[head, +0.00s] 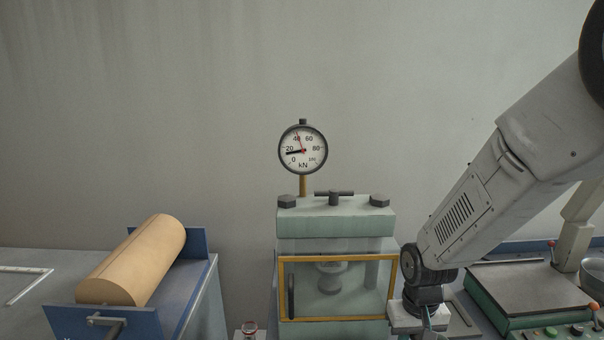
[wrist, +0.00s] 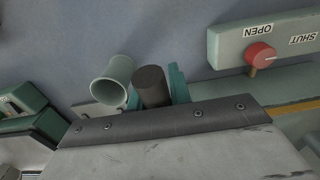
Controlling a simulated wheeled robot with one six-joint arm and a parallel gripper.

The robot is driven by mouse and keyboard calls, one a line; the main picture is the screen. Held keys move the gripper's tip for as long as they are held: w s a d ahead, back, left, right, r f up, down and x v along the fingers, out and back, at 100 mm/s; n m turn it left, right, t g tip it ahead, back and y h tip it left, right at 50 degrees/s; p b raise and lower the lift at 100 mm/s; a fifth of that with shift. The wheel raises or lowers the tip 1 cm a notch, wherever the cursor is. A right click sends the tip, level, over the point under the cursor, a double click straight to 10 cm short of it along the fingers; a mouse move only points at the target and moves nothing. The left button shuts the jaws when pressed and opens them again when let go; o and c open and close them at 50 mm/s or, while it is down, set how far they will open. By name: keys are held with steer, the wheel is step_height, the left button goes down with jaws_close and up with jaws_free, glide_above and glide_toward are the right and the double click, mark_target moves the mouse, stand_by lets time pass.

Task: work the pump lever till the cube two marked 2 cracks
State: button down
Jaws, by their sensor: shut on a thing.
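The press (head: 335,222) stands in the middle of the head view, with a yellow-framed clear guard (head: 338,260) across its front. I cannot make out the cube marked 2. The gauge (head: 303,150) has its black needle just under 20 kN and its red needle near 40. In the wrist view, my gripper (wrist: 160,90) is shut on a dark cylindrical grip, which looks like the pump lever (wrist: 151,84). A teal fingertip shows beside it. In the head view the fingertips and lever are hard to see.
A red valve knob (wrist: 260,54) sits on a plate labelled OPEN and SHUT; its setting is unclear. A pale green open tube (wrist: 112,82) is beside the grip. A tan cylinder (head: 138,258) lies in a blue cradle at left. A green-sided device (head: 525,290) stands at right.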

steer(key=shift+w+r, duration=0.35)
steer(key=shift+r, duration=0.65)
steer(key=shift+w+r, duration=0.4)
steer(key=shift+r, duration=0.65)
steer(key=shift+w+r, duration=0.35)
steer(key=shift+r, duration=0.65)
steer(key=c, duration=1.2)
jaws_free()
step_height(320, 180, up, 15)
steer(key=shift+f, duration=0.1)
